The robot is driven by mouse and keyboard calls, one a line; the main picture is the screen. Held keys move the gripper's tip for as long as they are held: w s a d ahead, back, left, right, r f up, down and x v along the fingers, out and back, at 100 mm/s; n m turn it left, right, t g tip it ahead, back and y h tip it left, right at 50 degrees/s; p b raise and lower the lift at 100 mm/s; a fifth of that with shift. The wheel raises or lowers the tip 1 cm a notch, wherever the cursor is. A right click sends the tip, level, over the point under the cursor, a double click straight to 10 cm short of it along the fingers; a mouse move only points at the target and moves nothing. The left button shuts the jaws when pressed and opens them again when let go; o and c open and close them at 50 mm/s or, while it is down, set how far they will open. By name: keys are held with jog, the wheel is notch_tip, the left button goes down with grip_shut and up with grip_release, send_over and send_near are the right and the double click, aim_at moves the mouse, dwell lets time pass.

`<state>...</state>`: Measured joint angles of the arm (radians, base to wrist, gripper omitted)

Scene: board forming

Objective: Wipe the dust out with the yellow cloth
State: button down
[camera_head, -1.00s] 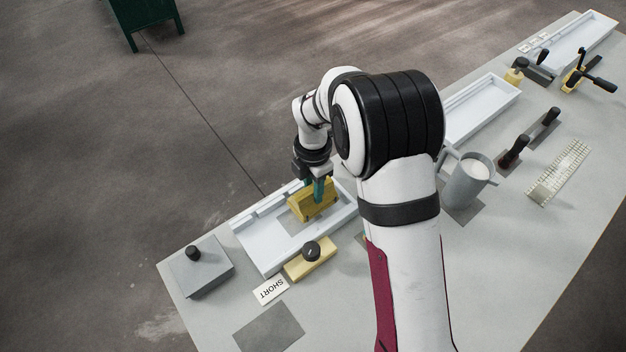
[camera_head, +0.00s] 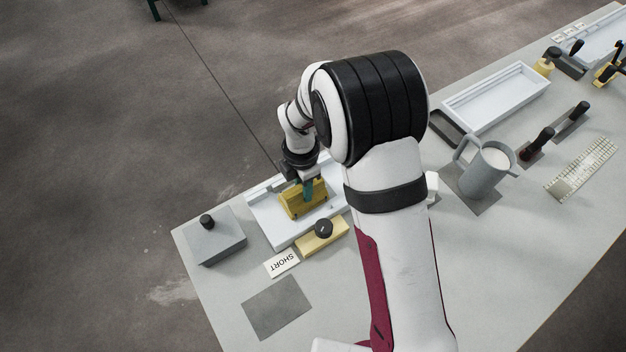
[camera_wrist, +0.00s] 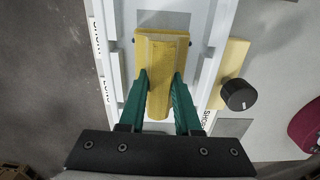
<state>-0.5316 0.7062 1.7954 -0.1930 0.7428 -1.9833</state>
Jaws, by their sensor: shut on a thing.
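The yellow cloth (camera_head: 294,206) is a stiff-looking folded yellow piece, held low in the near white tray (camera_head: 262,222). My gripper (camera_head: 307,188) has green fingers and is shut on the cloth's raised middle ridge. In the wrist view, the fingers (camera_wrist: 160,95) press both sides of the cloth (camera_wrist: 161,60), whose wider base shows at the far end. A grey patch (camera_wrist: 163,19), perhaps the dust, lies on the tray floor just beyond the cloth. I cannot tell whether the cloth's underside touches the floor.
A yellow block with a black knob (camera_head: 335,236) sits beside the tray near a "SHORT" label (camera_head: 281,263). A grey lidded box (camera_head: 213,243) stands at the tray's left end. A grey jug (camera_head: 484,172) and a second white tray (camera_head: 497,92) stand to the right.

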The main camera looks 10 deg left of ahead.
jog(key=shift+s+a, duration=0.5)
jog(key=shift+s, duration=0.1)
jog(key=shift+w+d, duration=3)
jog(key=shift+w, duration=0.05)
notch_tip(320, 180, up, 8)
jog(key=shift+r, duration=0.15)
jog(key=shift+s, duration=0.1)
